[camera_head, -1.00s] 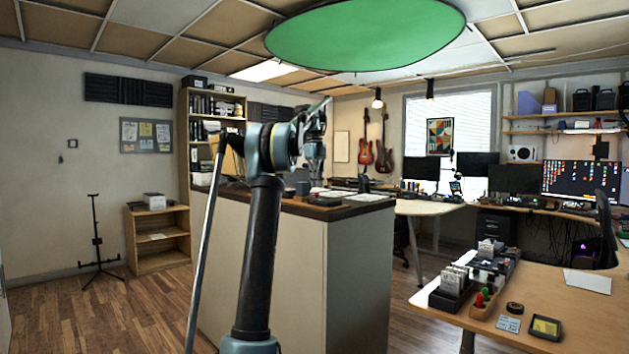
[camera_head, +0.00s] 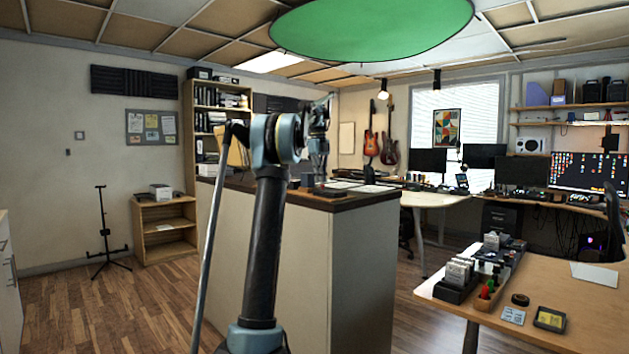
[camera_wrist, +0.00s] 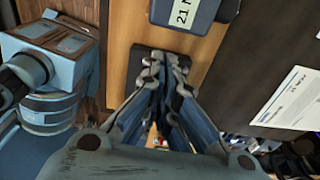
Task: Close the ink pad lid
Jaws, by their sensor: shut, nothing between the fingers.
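My gripper (camera_head: 319,172) is over the dark-topped counter (camera_head: 300,204) in the head view. In the wrist view its fingers (camera_wrist: 165,62) are together with nothing between them. Just beyond the tips is a dark grey block (camera_wrist: 186,14) with a white label that reads "21" and a cut-off letter. A flat black piece (camera_wrist: 137,66) lies partly behind the fingers on a wooden strip. I cannot tell whether either is the ink pad or its lid. A small black tray with a yellow inside (camera_head: 550,319) lies on the right desk; I cannot identify it surely.
White paper (camera_wrist: 290,98) lies on the dark counter surface in the wrist view. The right desk (camera_head: 555,280) holds a black round item (camera_head: 520,299), a pale card (camera_head: 513,315) and several organizers. Wood floor (camera_head: 75,310) is open at the left. A tripod stand (camera_head: 107,235) stands there.

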